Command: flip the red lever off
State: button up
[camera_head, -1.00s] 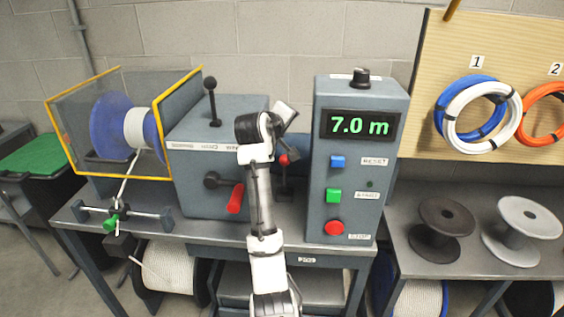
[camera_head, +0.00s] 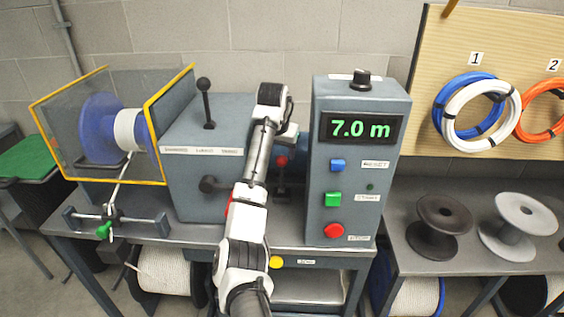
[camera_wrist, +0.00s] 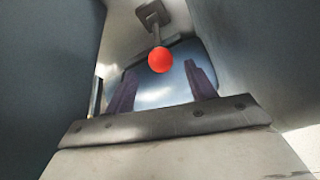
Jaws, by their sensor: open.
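The red lever is a red ball on a short dark stem. In the head view its red ball (camera_head: 281,160) shows in the gap between the grey machine and the control box, partly covered by my gripper (camera_head: 287,136). In the wrist view the red ball (camera_wrist: 160,60) hangs on its stem from a square base at the top centre. My open gripper (camera_wrist: 162,88) has its two dark fingers on either side below the ball in that picture. The ball appears apart from both fingers. Whether it lies between the tips in depth I cannot tell.
The control box (camera_head: 324,220) stands close to the right of the lever, reading 7.0 m. The machine housing (camera_head: 190,180) with a black-knobbed lever (camera_head: 206,100) stands close to the left. A red crank grip (camera_head: 229,207) is mostly behind my arm. The gap is narrow.

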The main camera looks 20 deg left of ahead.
aim_at(282, 164)
jog(key=p+x, duration=0.2)
jog(key=x, duration=0.6)
jog(key=shift+f, duration=0.1)
jog(key=shift+w, duration=0.1)
grip_shut()
